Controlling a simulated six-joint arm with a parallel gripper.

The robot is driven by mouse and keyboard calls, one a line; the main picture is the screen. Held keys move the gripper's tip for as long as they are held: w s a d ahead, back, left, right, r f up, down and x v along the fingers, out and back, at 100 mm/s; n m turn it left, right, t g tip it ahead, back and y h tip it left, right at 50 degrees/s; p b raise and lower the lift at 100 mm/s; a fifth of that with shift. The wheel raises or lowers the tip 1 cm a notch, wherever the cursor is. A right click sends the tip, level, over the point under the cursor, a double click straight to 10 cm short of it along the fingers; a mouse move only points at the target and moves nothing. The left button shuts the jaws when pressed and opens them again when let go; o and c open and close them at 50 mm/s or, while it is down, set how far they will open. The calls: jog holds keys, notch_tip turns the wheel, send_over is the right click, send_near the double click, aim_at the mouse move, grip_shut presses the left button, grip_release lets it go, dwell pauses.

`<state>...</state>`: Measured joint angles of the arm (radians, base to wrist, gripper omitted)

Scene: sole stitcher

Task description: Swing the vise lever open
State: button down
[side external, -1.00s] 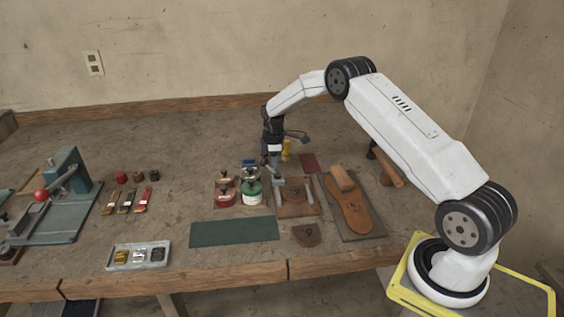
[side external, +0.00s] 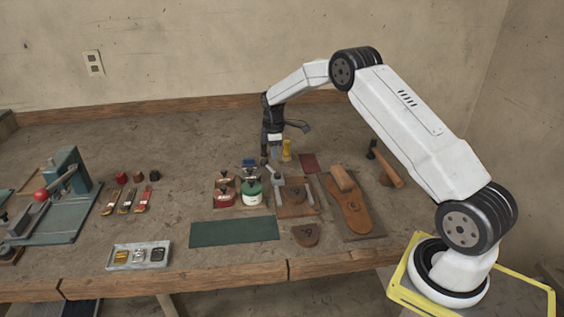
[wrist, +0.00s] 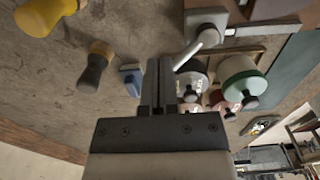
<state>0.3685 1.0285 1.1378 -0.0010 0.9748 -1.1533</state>
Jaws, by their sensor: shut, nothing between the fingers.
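A small grey metal vise (side external: 281,193) stands on a brown board among the items at the middle of the bench. Its pale grey lever also shows in the wrist view (wrist: 195,48), sloping from the grey vise block (wrist: 205,22) down and left toward my fingers. My gripper (side external: 272,158) is just behind the vise, pointing down over the bench. In the wrist view my gripper (wrist: 158,64) has its fingers together with nothing between them. The lever's end lies close beside the fingers on the right; I cannot tell whether they touch.
Red and green-white jars (side external: 250,192) stand left of the vise. A yellow-handled tool (side external: 287,150) stands just behind. A sole-shaped leather piece (side external: 350,208) and a hammer (side external: 386,165) lie to the right. A green machine with a red knob (side external: 41,195) is far left. The back of the bench is clear.

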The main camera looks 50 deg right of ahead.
jog(key=shift+r, duration=1.2)
jog(key=s+d, duration=0.4)
jog(key=d, duration=0.1)
jog(key=shift+s, duration=0.25)
jog(key=s+a+r+m+t, duration=0.1)
jog(key=s+a+r+m, duration=0.2)
jog(key=s+a, duration=0.6)
jog(key=s+a+r+m+t, duration=0.1)
jog(key=s+a+r+m, duration=0.3)
jog(key=a, duration=0.9)
jog(key=s+a+f+m, duration=0.1)
jog(key=s+a, duration=0.3)
jog(key=s, duration=0.5)
jog(key=shift+f+m+t, duration=0.2)
jog(key=shift+m+t, duration=0.1)
jog(key=shift+m, duration=0.2)
